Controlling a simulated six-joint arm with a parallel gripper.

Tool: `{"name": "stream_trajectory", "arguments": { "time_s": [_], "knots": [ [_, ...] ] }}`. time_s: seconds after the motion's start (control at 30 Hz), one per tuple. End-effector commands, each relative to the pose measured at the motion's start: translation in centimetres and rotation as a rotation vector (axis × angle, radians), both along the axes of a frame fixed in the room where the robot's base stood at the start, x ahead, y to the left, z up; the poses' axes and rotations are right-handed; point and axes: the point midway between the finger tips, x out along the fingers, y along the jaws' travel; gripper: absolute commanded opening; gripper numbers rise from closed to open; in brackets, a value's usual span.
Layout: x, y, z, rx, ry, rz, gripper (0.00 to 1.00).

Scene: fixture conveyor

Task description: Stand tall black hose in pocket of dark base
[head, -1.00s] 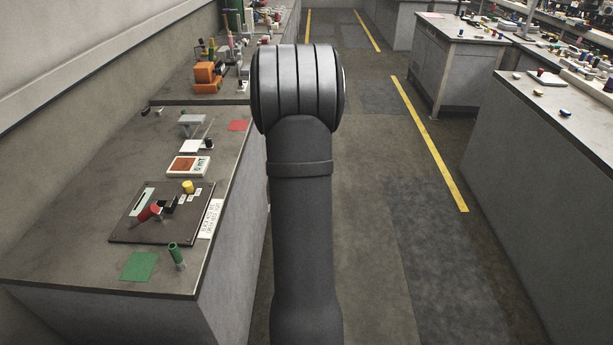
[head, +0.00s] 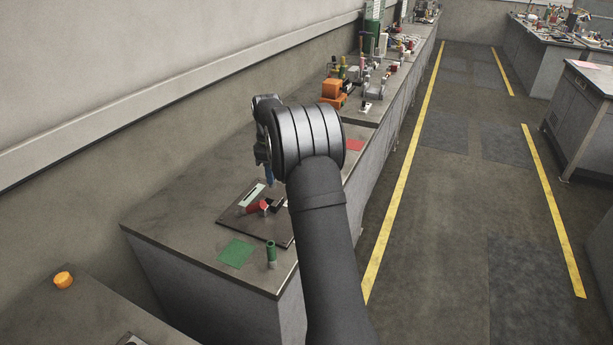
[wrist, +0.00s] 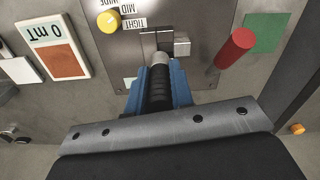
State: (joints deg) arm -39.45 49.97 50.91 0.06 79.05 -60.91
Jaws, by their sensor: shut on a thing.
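My gripper (wrist: 158,88) has blue fingers that are shut on the black ribbed hose (wrist: 158,97), which has a pale grey end. In the head view my gripper (head: 268,172) hangs over the dark base (head: 236,216), partly hidden by my arm. In the wrist view the dark base (wrist: 110,45) lies beyond the fingers, and the hose's pale end overlaps a pale metal fitting with a grey block (wrist: 182,46) on it. I cannot tell whether the hose end touches the base or is in a pocket.
A red handle (wrist: 235,47) stands up from the base close to the hose, and a yellow knob (wrist: 108,21) sits on the other side. The bench's left part (head: 165,220) is clear.

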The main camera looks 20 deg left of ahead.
Motion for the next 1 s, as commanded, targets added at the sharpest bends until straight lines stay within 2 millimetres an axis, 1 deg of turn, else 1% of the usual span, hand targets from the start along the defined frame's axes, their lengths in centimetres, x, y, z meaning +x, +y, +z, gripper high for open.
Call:
{"name": "stream_trajectory", "arguments": {
  "time_s": [0.03, 0.07, 0.2, 0.57, 0.77, 1.0],
  "knots": [
    [-0.4, 0.8, 0.0, 0.000, 0.000, 0.034, 0.00],
    [-0.6, 1.1, 0.0, 0.000, 0.000, 0.049, 0.00],
    [-0.9, 1.7, 0.1, -0.001, 0.001, 0.083, 0.00],
    [-0.9, 1.6, 0.1, 0.000, 0.001, 0.081, 0.00],
    [-0.8, 1.6, -0.7, 0.000, 0.000, 0.081, 0.00],
    [-0.9, 1.6, -2.1, -0.001, 0.001, 0.080, 0.00]
  ]
}}
